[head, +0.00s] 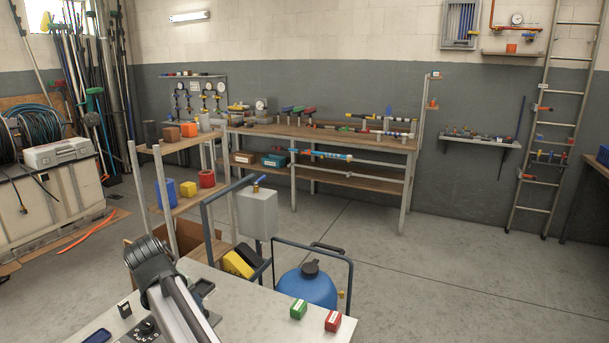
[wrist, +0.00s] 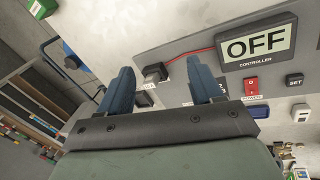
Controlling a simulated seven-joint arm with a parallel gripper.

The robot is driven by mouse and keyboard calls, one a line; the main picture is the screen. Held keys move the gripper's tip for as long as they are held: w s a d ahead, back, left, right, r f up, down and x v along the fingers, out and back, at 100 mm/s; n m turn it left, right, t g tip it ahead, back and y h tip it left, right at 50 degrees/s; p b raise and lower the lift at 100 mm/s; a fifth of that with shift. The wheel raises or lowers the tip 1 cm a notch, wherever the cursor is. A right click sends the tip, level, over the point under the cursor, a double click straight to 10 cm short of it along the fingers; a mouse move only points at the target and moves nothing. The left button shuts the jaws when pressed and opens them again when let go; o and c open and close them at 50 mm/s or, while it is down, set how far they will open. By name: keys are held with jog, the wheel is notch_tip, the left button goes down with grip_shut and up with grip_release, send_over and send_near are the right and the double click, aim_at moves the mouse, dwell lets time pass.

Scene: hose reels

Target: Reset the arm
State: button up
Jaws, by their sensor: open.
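A dark connector (wrist: 155,73) with a red lead shows between the fingers. In the head view my arm (head: 165,275) is at the lower left; I cannot make out the fingers there.
A green block (head: 298,309) and a red block (head: 333,321) sit on the worktop (head: 255,315). A blue tank (head: 308,287) in a dark frame stands just behind it. A shelf with colored containers (head: 165,193) stands behind my arm. The floor at right is clear.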

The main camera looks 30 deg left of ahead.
jog(key=w+d+f+m+t+h, duration=0.15)
jog(key=w+d+m, duration=0.25)
jog(key=w+d, duration=1)
jog(key=w+d+f+m+t+h, duration=0.15)
jog(key=w+d+m, duration=0.25)
jog(key=w+d, duration=0.95)
jog(key=w+d+f+m+h, duration=0.2)
jog(key=w+d+f, duration=0.5)
jog(key=d+f, duration=0.4)
jog(key=s+d+f+g, duration=0.2)
jog(key=s+d+f, duration=0.45)
jog(key=f, duration=0.25)
jog(key=s+d+f+m+g, duration=0.1)
jog(key=s+d+f+g, duration=0.3)
jog(key=d+f, duration=0.5)
jog(key=s+d+f+g, duration=0.1)
jog(key=s+d+f, duration=0.6)
jog(key=f, duration=0.3)
jog(key=s+d+f+m+g+y, duration=0.1)
jog(key=s+f, duration=0.3)
jog(key=s, duration=0.6)
jog(key=s+d+f+m+g+y, duration=0.1)
jog(key=s+d+f+g+y, duration=0.1)
jog(key=s, duration=0.8)
jog(key=s+d+f+m+g+y, duration=0.1)
jog(key=s+d+f, duration=0.4)
jog(key=s, duration=0.5)
jog(key=shift+s+f+m+g+y, duration=0.2)
jog(key=shift+f+m+g+y, duration=0.1)
jog(key=shift+f+g+y, duration=0.55)
